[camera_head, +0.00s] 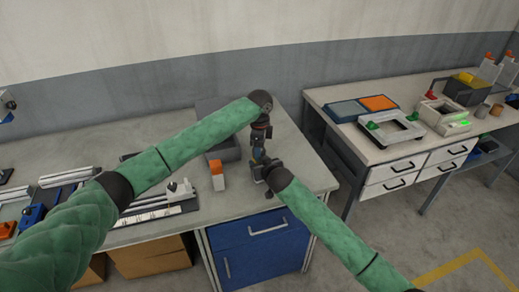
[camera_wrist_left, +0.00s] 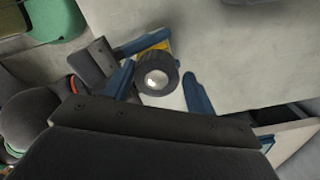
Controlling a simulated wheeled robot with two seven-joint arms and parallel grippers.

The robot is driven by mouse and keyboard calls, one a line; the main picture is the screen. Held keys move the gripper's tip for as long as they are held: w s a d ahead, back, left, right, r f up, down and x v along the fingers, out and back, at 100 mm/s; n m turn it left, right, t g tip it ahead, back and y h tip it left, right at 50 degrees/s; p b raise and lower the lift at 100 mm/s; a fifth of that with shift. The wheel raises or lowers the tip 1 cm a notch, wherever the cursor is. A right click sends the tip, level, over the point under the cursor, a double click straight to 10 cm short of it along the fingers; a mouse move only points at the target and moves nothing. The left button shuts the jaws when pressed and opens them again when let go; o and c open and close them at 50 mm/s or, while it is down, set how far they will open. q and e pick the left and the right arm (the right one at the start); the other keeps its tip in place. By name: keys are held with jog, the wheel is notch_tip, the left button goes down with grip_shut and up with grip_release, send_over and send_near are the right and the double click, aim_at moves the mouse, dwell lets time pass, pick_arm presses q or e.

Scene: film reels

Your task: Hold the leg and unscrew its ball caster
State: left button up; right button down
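The ball caster (camera_wrist_left: 157,80), a shiny ball in a dark ring, faces the camera in the left wrist view. My left gripper (camera_head: 260,147) points down over it; its blue fingers (camera_wrist_left: 160,86) stand apart on either side, with a clear gap at the right one. The leg under the caster is almost wholly hidden. My right gripper (camera_head: 259,168) comes in from the lower right, just under the left one. In the left wrist view its dark body and a blue finger (camera_wrist_left: 146,44) lie close beside the caster, seemingly closed on the leg.
Both grippers are over the grey workbench (camera_head: 305,172). An orange and white box (camera_head: 217,180) stands left of them, with a grey bin (camera_head: 222,150) behind. Slide rails (camera_head: 158,205) lie farther left. A second table (camera_head: 345,95) at right holds trays and a frame.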

pick_arm(q)
jog(key=shift+s+d, duration=0.1)
jog(key=shift+r, duration=2.35)
jog(key=shift+c, duration=0.5)
notch_tip(320, 180, up, 7)
jog(key=w+a+m+t+y, duration=0.1)
jog(key=w+a+m, duration=0.1)
jog(key=w+a, duration=0.1)
jog(key=f+m, duration=0.1)
jog(key=s+d+f+m, duration=0.1)
jog(key=s+f, duration=0.1)
jog(key=shift+s+d+f+m+g, duration=0.2)
jog(key=shift+d+f+m+g, duration=0.1)
jog(key=shift+m+g, duration=0.1)
jog(key=shift+s+d+f+m+h, duration=0.2)
jog(key=shift+d+m+h, duration=0.25)
jog(key=shift+m, duration=0.45)
jog(key=shift+d+m, duration=0.25)
jog(key=shift+m, duration=0.45)
jog(key=shift+f, duration=3.95)
jog(key=shift+c, duration=0.2)
